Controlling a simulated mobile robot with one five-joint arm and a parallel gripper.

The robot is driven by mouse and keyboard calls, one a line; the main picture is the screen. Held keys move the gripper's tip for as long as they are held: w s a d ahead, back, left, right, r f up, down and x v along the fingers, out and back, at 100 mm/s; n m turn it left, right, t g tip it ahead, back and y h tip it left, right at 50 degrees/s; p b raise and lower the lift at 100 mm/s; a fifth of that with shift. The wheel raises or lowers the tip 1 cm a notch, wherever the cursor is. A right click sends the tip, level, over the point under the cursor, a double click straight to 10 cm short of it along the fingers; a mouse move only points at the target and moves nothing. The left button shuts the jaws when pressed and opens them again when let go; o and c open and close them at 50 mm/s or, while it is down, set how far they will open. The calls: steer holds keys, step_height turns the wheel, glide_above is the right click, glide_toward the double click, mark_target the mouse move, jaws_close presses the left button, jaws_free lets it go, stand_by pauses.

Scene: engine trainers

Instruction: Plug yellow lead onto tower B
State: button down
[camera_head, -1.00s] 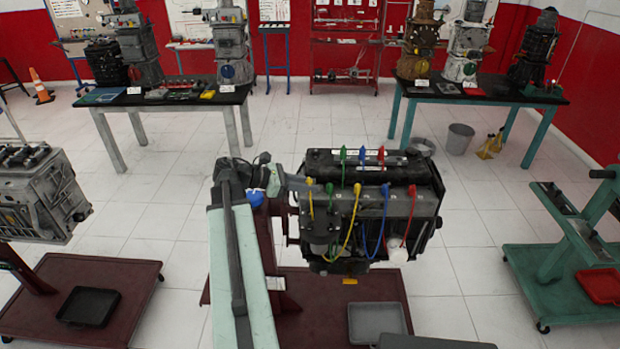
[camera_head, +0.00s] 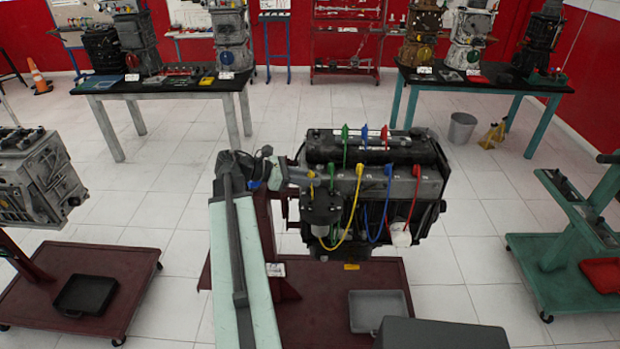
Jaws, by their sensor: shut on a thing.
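The dark engine (camera_head: 425,187) hangs on a red stand in the middle. My gripper (camera_head: 311,181) is at the engine's left end, shut on the yellow lead's left end. The yellow lead (camera_head: 352,212) loops down and rises to a yellow boot on the engine's upper face. Below my gripper is a dark round housing (camera_head: 322,212), close to the held end. I cannot make out tower B or any tower letters. A green lead (camera_head: 333,172), a blue lead (camera_head: 386,195) and a red lead (camera_head: 414,195) stand along the engine.
Green, blue and red boots stand along the engine's back edge. A grey tray (camera_head: 375,298) lies on the stand's red base (camera_head: 320,318). Another engine stand is at left, a green stand (camera_head: 560,240) at right.

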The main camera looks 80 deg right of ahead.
steer(key=shift+f, duration=0.1)
stand_by(0.5)
steer(key=shift+f+b, duration=0.45)
steer(key=shift+b, duration=0.1)
steer(key=shift+f+b, duration=0.3)
stand_by(0.4)
steer(key=c, duration=1.2)
jaws_free()
steer(key=shift+r, duration=0.1)
